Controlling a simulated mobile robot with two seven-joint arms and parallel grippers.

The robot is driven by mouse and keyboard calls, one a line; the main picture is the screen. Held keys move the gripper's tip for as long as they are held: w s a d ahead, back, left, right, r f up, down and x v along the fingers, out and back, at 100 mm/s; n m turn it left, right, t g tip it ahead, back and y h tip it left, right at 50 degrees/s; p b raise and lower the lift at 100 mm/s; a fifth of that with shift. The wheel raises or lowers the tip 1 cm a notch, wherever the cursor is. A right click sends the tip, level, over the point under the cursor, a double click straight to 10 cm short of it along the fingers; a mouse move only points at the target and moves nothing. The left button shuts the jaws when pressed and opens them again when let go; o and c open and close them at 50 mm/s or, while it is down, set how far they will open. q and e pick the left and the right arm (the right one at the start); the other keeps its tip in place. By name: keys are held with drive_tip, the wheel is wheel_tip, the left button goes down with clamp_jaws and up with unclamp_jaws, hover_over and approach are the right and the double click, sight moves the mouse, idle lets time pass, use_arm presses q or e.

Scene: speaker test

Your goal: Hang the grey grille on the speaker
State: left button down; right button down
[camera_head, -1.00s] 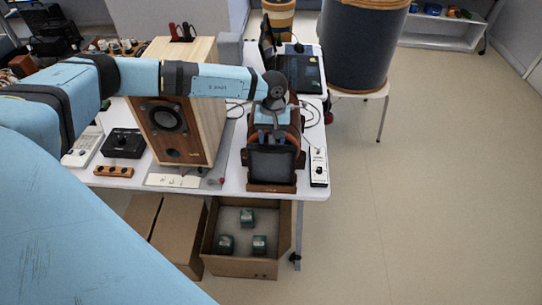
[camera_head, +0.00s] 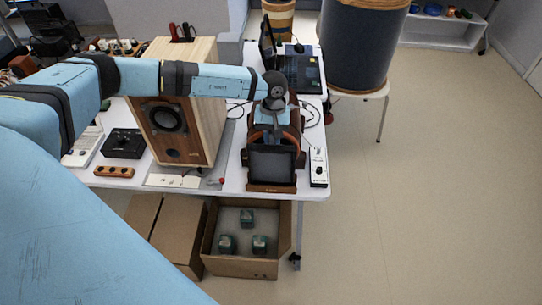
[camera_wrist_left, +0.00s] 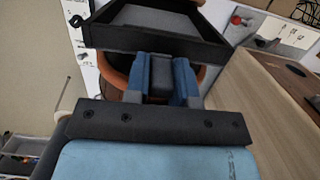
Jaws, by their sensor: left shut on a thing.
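The grey grille (camera_head: 271,162), a dark-framed panel, leans upright in a brown wooden stand (camera_head: 271,188) on the table, right of the speaker. The speaker (camera_head: 201,140) is a light wooden box with a brown front and a round dark driver; its side also shows in the left wrist view (camera_wrist_left: 262,100). My left gripper (camera_head: 272,133) reaches down from above, behind the grille's top edge. In the left wrist view its blue fingers (camera_wrist_left: 161,72) are shut at the edge of the grille's black frame (camera_wrist_left: 150,42). The fingertips are partly hidden. My right gripper is not in view.
A white device (camera_head: 319,167) stands close right of the stand. A black box (camera_head: 123,143) and a small wooden block (camera_head: 114,171) lie left of the speaker. An open carton (camera_head: 241,265) stands below the table edge. The floor at right is clear.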

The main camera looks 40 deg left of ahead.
use_arm(q)
drive_tip(key=shift+r+p, duration=0.7)
drive_tip(key=shift+r, duration=0.9)
drive_tip(key=shift+r+p, duration=0.6)
drive_tip(key=shift+r, duration=0.75)
